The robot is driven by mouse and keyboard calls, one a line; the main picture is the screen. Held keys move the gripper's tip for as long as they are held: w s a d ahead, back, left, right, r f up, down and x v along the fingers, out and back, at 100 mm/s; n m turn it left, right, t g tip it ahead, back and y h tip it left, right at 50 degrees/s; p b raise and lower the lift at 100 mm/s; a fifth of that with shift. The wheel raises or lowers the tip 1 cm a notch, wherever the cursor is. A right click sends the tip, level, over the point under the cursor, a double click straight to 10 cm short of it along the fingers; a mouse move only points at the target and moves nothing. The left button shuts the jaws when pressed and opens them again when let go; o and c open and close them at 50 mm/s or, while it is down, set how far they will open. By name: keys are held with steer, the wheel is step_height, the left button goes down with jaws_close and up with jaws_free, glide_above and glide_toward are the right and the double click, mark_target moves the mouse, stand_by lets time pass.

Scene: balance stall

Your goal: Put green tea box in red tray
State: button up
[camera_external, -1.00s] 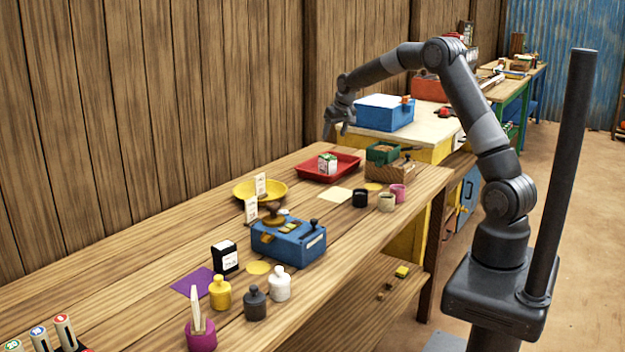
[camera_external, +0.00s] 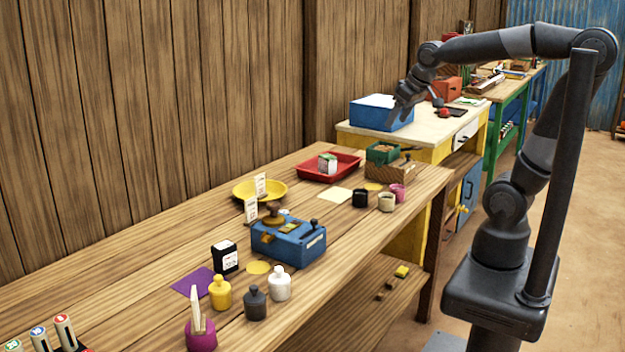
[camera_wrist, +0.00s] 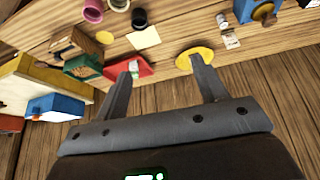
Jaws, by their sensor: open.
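A small white and green box (camera_external: 327,163), which looks like the green tea box, stands upright in the red tray (camera_external: 314,176) at the back of the wooden bench. In the wrist view the red tray (camera_wrist: 143,66) shows partly behind one finger, with a small green and white patch on it. My gripper (camera_external: 393,121) is open and empty, up in the air to the right of the tray and in front of the blue box. In the wrist view its two fingers (camera_wrist: 163,72) are spread apart with nothing held between them.
Right of the tray are a green container (camera_external: 382,154) and a brown crate (camera_external: 390,172). A yellow dish (camera_external: 246,196) lies nearer the camera. A blue box (camera_external: 372,112) sits on the yellow cabinet (camera_external: 425,138) behind. Small jars stand near the bench's right edge.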

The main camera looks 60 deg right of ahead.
steer(key=s+a+f, duration=0.1)
steer(key=s, duration=0.4)
steer(key=s+a+f+n, duration=0.1)
steer(key=s+f, duration=0.1)
steer(key=s, duration=0.3)
steer(key=shift+s+a+f+y, duration=0.2)
steer(key=shift+a+f+y, duration=0.1)
